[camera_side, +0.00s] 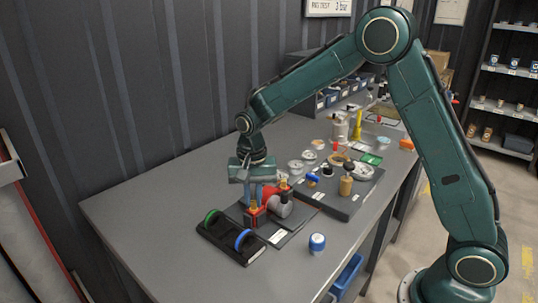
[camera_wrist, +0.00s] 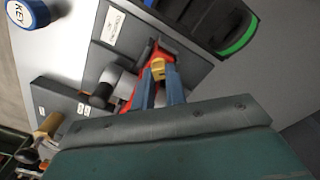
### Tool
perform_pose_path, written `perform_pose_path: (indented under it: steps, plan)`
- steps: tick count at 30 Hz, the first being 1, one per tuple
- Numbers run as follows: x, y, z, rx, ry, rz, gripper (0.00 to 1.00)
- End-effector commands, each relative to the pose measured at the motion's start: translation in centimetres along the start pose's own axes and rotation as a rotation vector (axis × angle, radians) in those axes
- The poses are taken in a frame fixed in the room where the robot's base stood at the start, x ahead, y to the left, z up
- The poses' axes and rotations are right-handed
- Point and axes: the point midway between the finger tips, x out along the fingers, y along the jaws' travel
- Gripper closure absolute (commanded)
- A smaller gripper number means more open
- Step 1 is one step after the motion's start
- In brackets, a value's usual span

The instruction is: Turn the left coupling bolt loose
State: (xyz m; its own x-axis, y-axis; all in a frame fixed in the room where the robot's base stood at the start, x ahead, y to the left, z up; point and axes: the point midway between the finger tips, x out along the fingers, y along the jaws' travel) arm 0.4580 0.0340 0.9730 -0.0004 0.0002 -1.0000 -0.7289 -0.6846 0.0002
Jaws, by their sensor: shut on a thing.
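The pump (camera_side: 280,204), with red flanges and a grey body, stands on a dark plate. A yellow coupling bolt (camera_side: 253,205) shows at its left red flange in the side view, and a yellow bolt head is also in the wrist view (camera_wrist: 157,68). My gripper (camera_side: 252,195) points down over the left flange. In the wrist view its two blue fingers (camera_wrist: 160,84) are shut on the yellow bolt. The fingers hide part of the bolt and the red flange behind it.
A black holder (camera_side: 230,240) with a green ring and a blue ring stands in front of the pump. A blue KEY cap (camera_side: 317,242) lies to the right. A second dark board (camera_side: 340,190) carries gauges and fittings. The left of the table is clear.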

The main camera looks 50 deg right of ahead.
Motion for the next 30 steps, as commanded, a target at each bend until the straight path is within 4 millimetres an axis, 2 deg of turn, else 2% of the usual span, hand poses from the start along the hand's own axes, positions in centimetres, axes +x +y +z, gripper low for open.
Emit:
perform_pose_path:
  steps: [30]
  plan:
    - [-0.04,-0.39,0.16,-0.937,0.001,0.000,1.00]
